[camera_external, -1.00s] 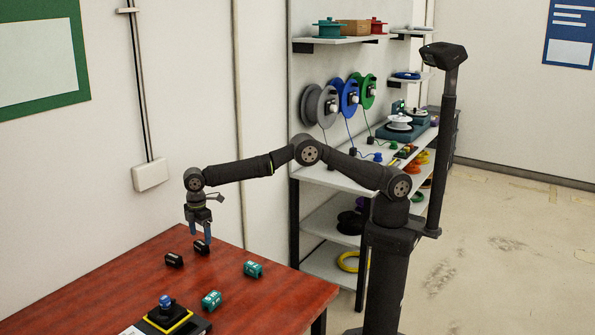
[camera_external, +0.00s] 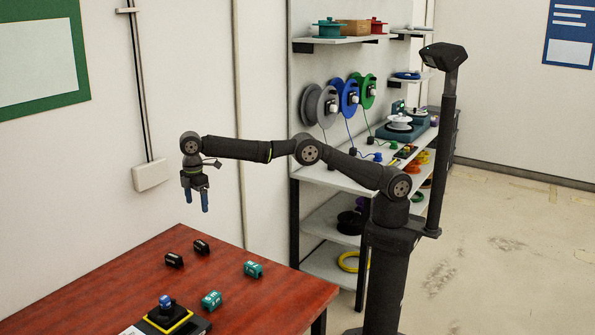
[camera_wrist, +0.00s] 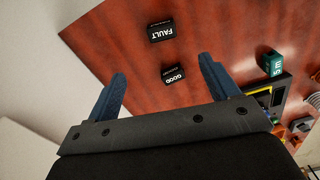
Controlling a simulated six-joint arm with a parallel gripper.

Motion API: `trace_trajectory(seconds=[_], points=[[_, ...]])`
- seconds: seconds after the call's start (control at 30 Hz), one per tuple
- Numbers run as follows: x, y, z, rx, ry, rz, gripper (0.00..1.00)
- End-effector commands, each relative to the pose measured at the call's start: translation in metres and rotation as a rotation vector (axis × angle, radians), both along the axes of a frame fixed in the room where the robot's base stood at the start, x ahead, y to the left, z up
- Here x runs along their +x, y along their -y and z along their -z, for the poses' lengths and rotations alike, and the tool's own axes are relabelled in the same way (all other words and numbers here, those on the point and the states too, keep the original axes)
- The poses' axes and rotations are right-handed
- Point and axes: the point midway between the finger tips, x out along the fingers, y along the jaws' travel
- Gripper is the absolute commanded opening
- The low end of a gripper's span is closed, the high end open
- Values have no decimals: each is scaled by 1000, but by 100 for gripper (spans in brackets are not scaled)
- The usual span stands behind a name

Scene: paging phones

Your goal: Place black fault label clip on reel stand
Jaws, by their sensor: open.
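My gripper (camera_external: 195,197) hangs open and empty above the far end of the red-brown table; its two blue fingers also show in the wrist view (camera_wrist: 161,90). A black clip marked FAULT (camera_wrist: 162,31) lies on the table beyond the fingertips. A second black clip marked GOOD (camera_wrist: 173,76) lies closer, between the fingers in the picture. Two black clips also show in the external view, one nearer the wall (camera_external: 174,260) and one (camera_external: 202,247) to its right; their lettering is too small there. On the shelf unit, a white reel (camera_external: 400,122) sits on a teal stand (camera_external: 398,134).
Two green clips (camera_external: 253,269) (camera_external: 211,300) lie on the table (camera_external: 290,292). Grey, blue and green reels (camera_external: 348,98) hang over the shelf unit. The wall is close behind the gripper.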

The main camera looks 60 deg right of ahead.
Motion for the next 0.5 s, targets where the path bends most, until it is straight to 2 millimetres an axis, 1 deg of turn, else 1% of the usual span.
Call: trace_trajectory(seconds=[0.27, 0.37, 0.5], points=[[0, 0, 1, 6, -8, 6, 80], [-3, 1, 9, 35, -56, 43, 80], [-16, 2, 33, 126, -216, 187, 80]])
